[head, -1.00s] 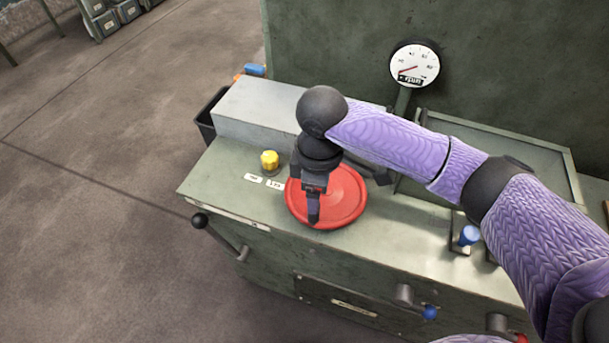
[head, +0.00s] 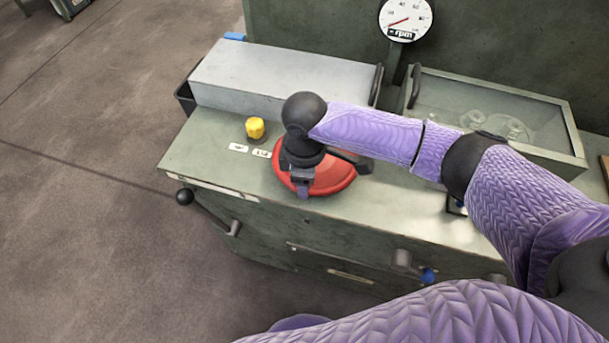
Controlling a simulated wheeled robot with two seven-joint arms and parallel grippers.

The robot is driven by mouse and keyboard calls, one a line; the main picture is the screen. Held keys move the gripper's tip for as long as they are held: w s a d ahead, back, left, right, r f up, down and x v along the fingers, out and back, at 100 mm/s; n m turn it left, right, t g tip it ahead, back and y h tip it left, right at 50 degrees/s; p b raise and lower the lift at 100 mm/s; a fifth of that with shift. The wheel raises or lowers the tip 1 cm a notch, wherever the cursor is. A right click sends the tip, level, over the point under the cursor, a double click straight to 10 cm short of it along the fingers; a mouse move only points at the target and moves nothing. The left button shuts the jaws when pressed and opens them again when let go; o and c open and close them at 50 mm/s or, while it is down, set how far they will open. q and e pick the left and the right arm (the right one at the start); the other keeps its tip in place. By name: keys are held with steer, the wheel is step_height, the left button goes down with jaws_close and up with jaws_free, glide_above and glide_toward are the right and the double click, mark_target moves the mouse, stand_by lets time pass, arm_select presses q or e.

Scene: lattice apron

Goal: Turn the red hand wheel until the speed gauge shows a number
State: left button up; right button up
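The red hand wheel (head: 333,180) lies flat on top of the green machine in the head view. My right gripper (head: 303,191) points down over its left and near part, hiding much of it. A finger shows at the near rim, but I cannot tell whether the fingers are closed on it. The speed gauge (head: 405,18) is a round white dial marked "rpm" on a post behind the wheel. Its red needle points to the lower left, near the low end of the scale. My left gripper is not in view.
A yellow knob (head: 255,128) stands left of the wheel. A grey box (head: 270,85) and a glass-lidded tray (head: 460,100) lie behind it. A black-knobbed lever (head: 185,197) and a blue-knobbed handle (head: 428,275) stick out in front. Open floor lies to the left.

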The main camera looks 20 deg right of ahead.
jaws_close()
stand_by(1.2)
